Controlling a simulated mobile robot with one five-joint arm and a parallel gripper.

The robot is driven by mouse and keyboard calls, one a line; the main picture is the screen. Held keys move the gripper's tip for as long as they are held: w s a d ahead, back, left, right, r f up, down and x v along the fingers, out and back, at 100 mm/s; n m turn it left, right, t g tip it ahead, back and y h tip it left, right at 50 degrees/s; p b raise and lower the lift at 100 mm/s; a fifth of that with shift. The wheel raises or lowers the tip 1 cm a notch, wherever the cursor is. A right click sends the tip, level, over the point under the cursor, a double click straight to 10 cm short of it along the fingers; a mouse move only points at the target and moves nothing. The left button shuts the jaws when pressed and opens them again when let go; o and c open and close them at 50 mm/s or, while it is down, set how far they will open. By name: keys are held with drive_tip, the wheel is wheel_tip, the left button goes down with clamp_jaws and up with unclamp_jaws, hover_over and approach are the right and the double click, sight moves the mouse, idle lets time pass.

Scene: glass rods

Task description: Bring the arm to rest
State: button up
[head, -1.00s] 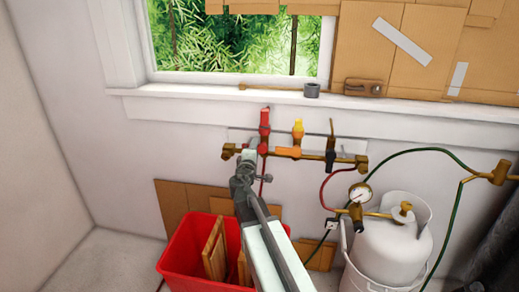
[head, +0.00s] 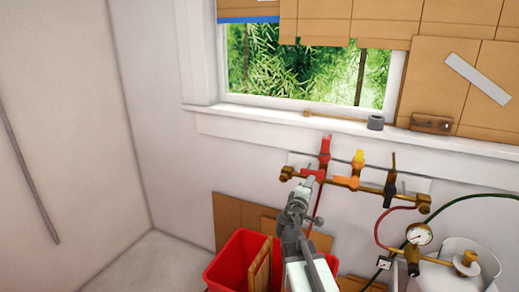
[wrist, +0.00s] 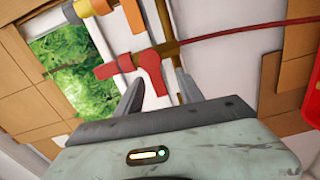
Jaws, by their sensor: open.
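My arm reaches up from the bottom of the head view to my gripper (head: 304,188), near the left end of a brass pipe manifold (head: 338,182) on the wall. In the wrist view my gripper (wrist: 158,92) has its two grey fingers spread apart. A red valve handle (wrist: 149,72) shows between and just beyond the fingertips, and I cannot tell whether they touch it. In the head view the red valve (head: 325,150) stands up above the manifold. An orange-yellow valve (head: 357,162) and a dark-handled valve (head: 391,178) sit to its right.
A red bin (head: 228,262) with cardboard pieces stands below the arm. A white gas tank (head: 470,262) with a gauge (head: 419,234) and hoses is at lower right. A window sill (head: 260,116) runs above the manifold.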

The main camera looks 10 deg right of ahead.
drive_tip(key=s+d+f+m+g+y, duration=0.1)
drive_tip(key=s+f+m+g, duration=0.3)
drive_tip(key=f, duration=0.3)
drive_tip(key=s+f+m+g+y, duration=0.1)
drive_tip(key=s+f+m+g, duration=0.25)
drive_tip(key=s+f, duration=0.2)
drive_tip(key=s+a+f+m+g+y, duration=0.3)
drive_tip(key=s+a+f+g+y, duration=0.6)
drive_tip(key=s+a, duration=0.45)
wheel_tip(320, 180, up, 16)
drive_tip(key=t+h+p, duration=0.1)
drive_tip(key=p, duration=1.6)
drive_tip(key=shift+f+t, duration=0.2)
drive_tip(key=shift+t, duration=0.15)
drive_tip(key=shift+s, duration=0.1)
drive_tip(key=shift+c, duration=0.4)
